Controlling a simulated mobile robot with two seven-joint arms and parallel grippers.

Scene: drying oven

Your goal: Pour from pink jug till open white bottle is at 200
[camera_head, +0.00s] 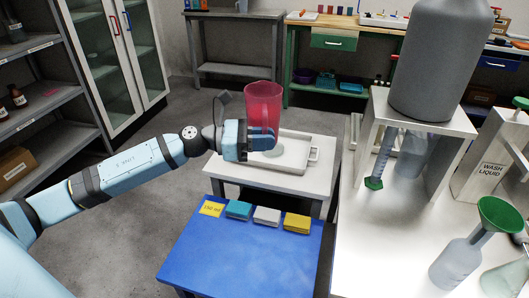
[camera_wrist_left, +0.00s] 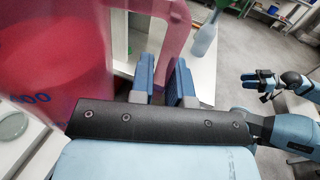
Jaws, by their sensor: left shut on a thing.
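A translucent pink jug (camera_head: 263,106) stands upright in my left gripper (camera_head: 262,144), above the grey tray on the white table. In the left wrist view the fingers (camera_wrist_left: 163,85) are shut on the handle of the jug (camera_wrist_left: 60,60). A darker red lower part shows inside the jug, with partial blue numbers on its side. A whitish translucent bottle (camera_head: 456,262) with a green funnel (camera_head: 500,214) in its mouth stands on the right-hand white bench. Its graduation and level are too small to read. My right gripper (camera_wrist_left: 262,83) shows small in the wrist view, apart from the jug.
A grey tray (camera_head: 306,166) holds a round pale disc. A blue table (camera_head: 240,262) in front bears several coloured blocks. On the right bench are a big grey container (camera_head: 440,60) on a white stand, a green-footed cylinder (camera_head: 381,158), a wash liquid box (camera_head: 490,165) and a clear flask (camera_head: 508,280).

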